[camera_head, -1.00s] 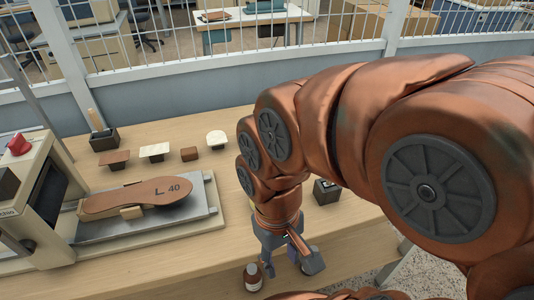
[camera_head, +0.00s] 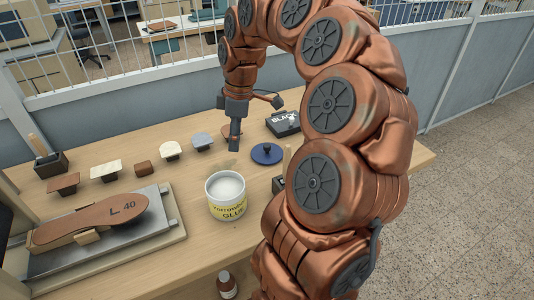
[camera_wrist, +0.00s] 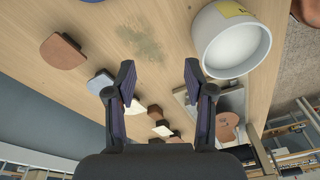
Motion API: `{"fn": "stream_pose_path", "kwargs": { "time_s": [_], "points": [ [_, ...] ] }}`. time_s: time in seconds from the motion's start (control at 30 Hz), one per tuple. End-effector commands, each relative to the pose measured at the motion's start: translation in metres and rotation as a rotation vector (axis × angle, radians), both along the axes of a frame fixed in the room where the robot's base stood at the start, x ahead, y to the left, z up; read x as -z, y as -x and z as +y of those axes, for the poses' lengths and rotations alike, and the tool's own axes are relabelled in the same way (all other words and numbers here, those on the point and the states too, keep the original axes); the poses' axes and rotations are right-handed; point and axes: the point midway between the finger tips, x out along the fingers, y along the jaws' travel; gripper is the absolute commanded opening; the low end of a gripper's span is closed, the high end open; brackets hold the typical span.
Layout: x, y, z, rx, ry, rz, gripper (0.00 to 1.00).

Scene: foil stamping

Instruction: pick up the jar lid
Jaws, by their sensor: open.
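The jar lid, a dark blue disc with a knob (camera_head: 266,153), lies on the wooden bench right of my gripper in the head view. In the wrist view only a sliver of blue, probably the lid, shows at the top edge. My gripper (camera_head: 235,145) points down over the bench, left of the lid and behind the glue jar. In the wrist view its fingers (camera_wrist: 160,75) are spread with nothing between them. The open white glue jar (camera_head: 227,196) stands upright, without its lid; it also shows in the wrist view (camera_wrist: 232,42).
A black box (camera_head: 284,123) lies behind the lid. Several small stamp-like blocks (camera_head: 143,169) stand in a row to the left. The press bed (camera_head: 160,212) holds a brown sole (camera_head: 92,220). A brown bottle (camera_head: 227,285) stands at the front edge.

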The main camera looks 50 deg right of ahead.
Motion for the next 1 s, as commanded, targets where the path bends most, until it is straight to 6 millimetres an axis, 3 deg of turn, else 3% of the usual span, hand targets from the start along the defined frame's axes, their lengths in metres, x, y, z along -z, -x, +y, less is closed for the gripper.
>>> {"fn": "stream_pose_path", "kwargs": {
  "time_s": [0.03, 0.1, 0.2, 0.33, 0.5, 1.0],
  "points": [
    [0.005, -0.004, -0.025, -0.004, -0.002, -0.01, 0.53],
    [0.012, -0.006, -0.056, -0.02, 0.002, -0.022, 0.53],
    [0.02, -0.003, -0.09, -0.039, 0.009, -0.031, 0.53],
    [0.029, 0.003, -0.119, -0.051, 0.015, -0.034, 0.53],
    [0.035, 0.006, -0.129, -0.059, 0.017, -0.034, 0.53],
    [0.067, 0.003, -0.125, -0.06, 0.016, -0.032, 0.53]
  ]
}}
